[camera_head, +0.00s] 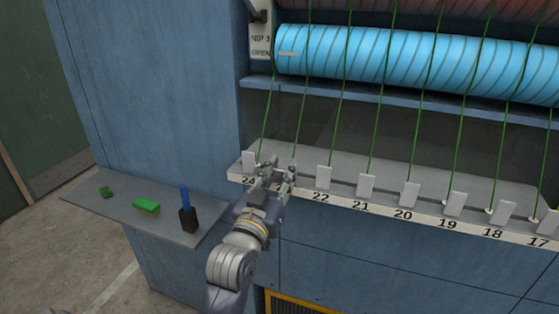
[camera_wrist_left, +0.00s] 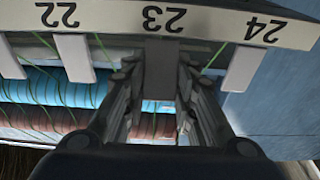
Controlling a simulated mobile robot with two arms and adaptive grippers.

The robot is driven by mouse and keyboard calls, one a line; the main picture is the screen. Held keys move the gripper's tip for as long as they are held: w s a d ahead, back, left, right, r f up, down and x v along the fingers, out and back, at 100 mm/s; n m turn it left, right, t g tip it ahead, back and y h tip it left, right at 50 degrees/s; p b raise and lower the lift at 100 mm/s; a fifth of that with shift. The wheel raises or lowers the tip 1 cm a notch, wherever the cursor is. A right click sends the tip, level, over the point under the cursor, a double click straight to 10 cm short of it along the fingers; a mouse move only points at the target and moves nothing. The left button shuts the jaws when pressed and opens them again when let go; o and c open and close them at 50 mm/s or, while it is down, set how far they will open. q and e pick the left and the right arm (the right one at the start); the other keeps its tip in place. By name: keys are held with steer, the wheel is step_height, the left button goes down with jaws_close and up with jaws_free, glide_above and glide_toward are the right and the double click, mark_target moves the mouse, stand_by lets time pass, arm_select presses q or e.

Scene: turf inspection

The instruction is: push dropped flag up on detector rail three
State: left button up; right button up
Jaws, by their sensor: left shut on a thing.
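The detector rail (camera_head: 390,208) is a pale strip numbered 24 down to 17 from left to right, with a row of white flags such as the one at 22 (camera_head: 323,178). My left gripper (camera_head: 275,168) is at position 23, where it hides the flag in the head view. In the left wrist view, which is upside down, the fingers (camera_wrist_left: 158,85) are shut on the grey flag at 23 (camera_wrist_left: 161,55). The flags at 22 (camera_wrist_left: 75,57) and 24 (camera_wrist_left: 243,67) stand free on either side. My right gripper is out of view.
Green yarns run from the blue roller (camera_head: 420,62) down to the flags. A grey shelf (camera_head: 110,205) at the left holds a green-topped block (camera_head: 146,206), a small green piece (camera_head: 105,192) and a black holder (camera_head: 188,222) with a blue handle. The blue cabinet (camera_head: 160,100) stands behind.

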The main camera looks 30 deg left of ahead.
arm_select(q)
steer(key=shift+w+a+r+g, duration=0.1)
steer(key=shift+w+r+g, duration=0.25)
steer(key=shift+g, duration=0.35)
steer(key=shift+w+a+r+g+h, duration=0.1)
steer(key=shift+w+g+h, duration=0.1)
steer(key=shift+g, duration=0.4)
steer(key=shift+w+r+g+h, duration=0.1)
steer(key=shift+w+g, duration=0.1)
steer(key=shift+g, duration=0.4)
steer(key=shift+w+a+g+h, duration=0.1)
steer(key=shift+w+g+h, duration=0.3)
steer(key=shift+g, duration=0.9)
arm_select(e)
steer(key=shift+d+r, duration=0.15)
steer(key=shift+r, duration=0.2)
arm_select(q)
steer(key=shift+f, duration=0.1)
steer(key=o, duration=0.9)
steer(key=shift+o, duration=0.9)
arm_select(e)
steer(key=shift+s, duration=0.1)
